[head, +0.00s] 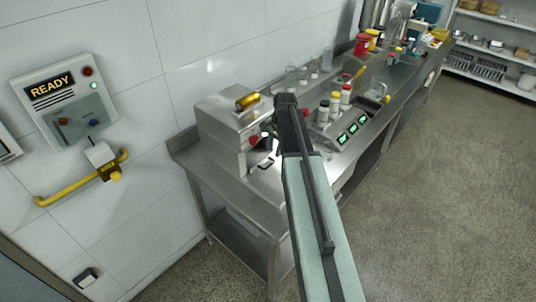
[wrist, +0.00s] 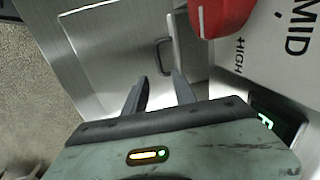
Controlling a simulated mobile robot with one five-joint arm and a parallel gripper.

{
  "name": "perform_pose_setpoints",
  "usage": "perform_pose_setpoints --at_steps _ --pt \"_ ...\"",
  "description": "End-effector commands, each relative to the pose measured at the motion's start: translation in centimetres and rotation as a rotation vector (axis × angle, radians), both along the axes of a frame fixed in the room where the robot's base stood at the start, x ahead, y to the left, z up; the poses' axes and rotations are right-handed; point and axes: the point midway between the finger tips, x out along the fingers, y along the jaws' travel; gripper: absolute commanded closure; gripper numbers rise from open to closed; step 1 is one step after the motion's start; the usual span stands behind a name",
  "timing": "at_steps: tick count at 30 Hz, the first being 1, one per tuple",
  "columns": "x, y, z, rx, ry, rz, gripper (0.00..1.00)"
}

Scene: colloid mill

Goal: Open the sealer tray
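A steel bench machine (head: 228,125) stands at the near left end of the counter, with a brass cylinder on top and a red knob. A dark handle (head: 266,163) lies low at its front. In the wrist view a flat metal panel, apparently the tray (wrist: 115,50), carries a dark bar handle (wrist: 165,57). My gripper (wrist: 160,90) has its two fingers apart with nothing between them. The fingertips point toward the handle and look apart from it. In the head view my gripper (head: 272,136) is beside the machine's front, partly hidden by my arm.
A red knob (wrist: 222,15) and a white panel (wrist: 270,55) marked MID and HIGH are close on the right in the wrist view. Bottles (head: 335,103) and a panel with green displays (head: 353,130) stand farther along the counter. The floor at right is clear.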

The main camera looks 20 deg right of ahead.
Motion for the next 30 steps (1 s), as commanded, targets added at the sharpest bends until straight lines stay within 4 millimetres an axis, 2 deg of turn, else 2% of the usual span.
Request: perform_pose_setpoints --at_steps 5,8,19,22,29,30 --pt "0.0 0.0 -0.5 0.0 0.0 0.0 0.68" --pt "0.1 0.1 -1.6 0.0 0.0 0.001 0.68" --pt "1.1 0.6 -7.6 0.0 0.0 0.003 0.68" --pt "1.2 0.7 -8.0 0.0 0.0 0.003 0.68" --pt "1.2 0.8 -7.7 -0.001 0.0 0.004 0.68" --pt "1.2 0.8 -7.7 -0.001 0.0 0.004 0.76"
